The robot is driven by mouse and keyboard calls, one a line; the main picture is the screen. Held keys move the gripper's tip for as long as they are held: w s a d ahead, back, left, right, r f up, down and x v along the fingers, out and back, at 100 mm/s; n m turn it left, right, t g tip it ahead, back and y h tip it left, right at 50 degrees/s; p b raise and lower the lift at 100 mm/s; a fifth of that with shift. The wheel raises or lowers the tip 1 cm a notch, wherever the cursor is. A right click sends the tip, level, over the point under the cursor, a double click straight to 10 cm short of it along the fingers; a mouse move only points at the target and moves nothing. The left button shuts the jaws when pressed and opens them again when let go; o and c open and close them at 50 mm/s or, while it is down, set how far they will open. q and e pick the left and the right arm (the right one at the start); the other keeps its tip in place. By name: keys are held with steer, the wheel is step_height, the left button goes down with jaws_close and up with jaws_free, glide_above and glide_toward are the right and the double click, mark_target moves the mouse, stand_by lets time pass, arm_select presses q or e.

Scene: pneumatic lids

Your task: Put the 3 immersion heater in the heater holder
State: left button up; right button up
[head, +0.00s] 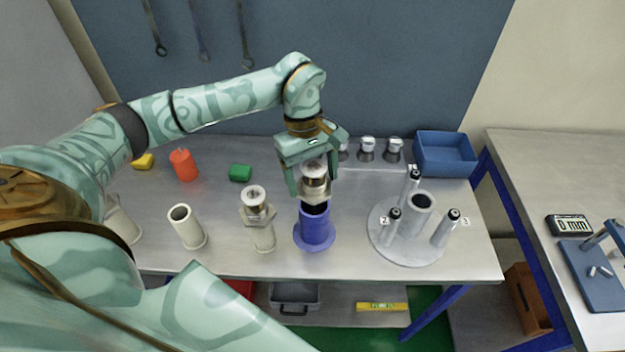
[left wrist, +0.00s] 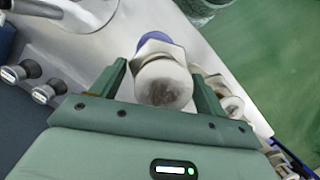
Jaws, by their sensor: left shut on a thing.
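My left gripper (head: 313,184) is shut on a silver hex-headed piece (head: 314,172), seemingly an immersion heater. It holds this piece above the open top of a purple flanged cylinder (head: 316,232). Whether the piece's lower end is inside is unclear. The hex head (left wrist: 162,82) shows between the fingers (left wrist: 160,90) in the left wrist view, with a purple edge behind it. A similar hex-headed piece (head: 256,205) sits on a white tube (head: 263,238) to the left. A grey round stand (head: 405,250) with a central tube and numbered black-topped rods stands right. Which is the heater holder is unclear. My right gripper is out of view.
An empty-topped white tube (head: 187,228) stands left. Orange (head: 184,165), green (head: 240,173) and yellow (head: 144,161) objects lie behind. Silver knobs (head: 393,150) and a blue bin (head: 445,153) are at the back. The table's front edge is close to the tubes.

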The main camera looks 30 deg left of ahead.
arm_select(q)
steer(key=shift+w+f, duration=0.1)
steer(key=shift+f, duration=0.9)
steer(key=shift+f+b, duration=0.35)
steer(key=shift+f, duration=0.3)
steer(key=o, duration=1)
steer(key=p+v, duration=0.1)
steer(key=v, duration=1.2)
steer(key=shift+d+r, duration=0.1)
steer(key=shift+r, duration=0.05)
